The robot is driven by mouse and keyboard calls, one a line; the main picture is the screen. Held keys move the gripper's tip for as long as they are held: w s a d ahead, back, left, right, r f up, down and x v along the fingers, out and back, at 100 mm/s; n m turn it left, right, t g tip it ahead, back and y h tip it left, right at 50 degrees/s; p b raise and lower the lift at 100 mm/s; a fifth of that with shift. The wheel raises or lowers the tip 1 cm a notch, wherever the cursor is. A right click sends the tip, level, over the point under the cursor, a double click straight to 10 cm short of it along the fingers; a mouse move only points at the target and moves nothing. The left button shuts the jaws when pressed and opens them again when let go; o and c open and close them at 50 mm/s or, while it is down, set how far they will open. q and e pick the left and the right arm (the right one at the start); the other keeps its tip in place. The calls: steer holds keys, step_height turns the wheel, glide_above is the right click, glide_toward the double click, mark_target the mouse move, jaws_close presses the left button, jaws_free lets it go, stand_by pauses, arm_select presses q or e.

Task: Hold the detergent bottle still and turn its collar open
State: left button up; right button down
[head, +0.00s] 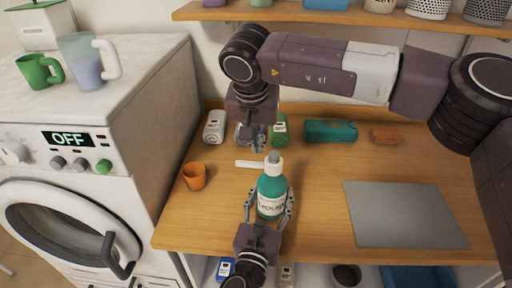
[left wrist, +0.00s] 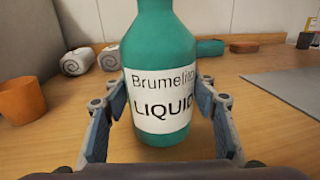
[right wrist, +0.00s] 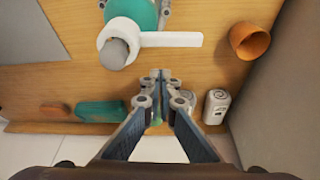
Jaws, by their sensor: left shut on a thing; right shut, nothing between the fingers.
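The teal detergent bottle (head: 271,188) stands upright on the wooden counter. Its white label faces the left wrist camera (left wrist: 165,100). My left gripper (head: 269,203) is shut on the bottle's body, one finger on each side. The bottle's white collar (right wrist: 170,40) has a flat lever, which points left in the head view (head: 249,164). A grey cap (right wrist: 115,52) tops the bottle. My right gripper (head: 250,146) is shut and empty behind the lever. In the right wrist view its closed fingertips (right wrist: 161,76) are apart from the lever.
An orange cup (head: 194,177) stands left of the bottle. A white rolled item (head: 214,127), a green item (head: 279,130), a teal case (head: 330,131) and an orange block (head: 386,135) line the back. A grey mat (head: 404,214) lies right. A washing machine (head: 75,180) adjoins the counter.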

arm_select(q)
steer(key=shift+r, duration=0.1)
arm_select(e)
steer(key=w+v, duration=0.2)
steer(key=v, duration=0.7)
steer(key=shift+r, duration=0.45)
steer(key=shift+d, duration=0.1)
arm_select(q)
steer(key=o, duration=1.8)
arm_select(e)
steer(key=shift+s, duration=0.1)
arm_select(q)
steer(key=shift+s, duration=0.1)
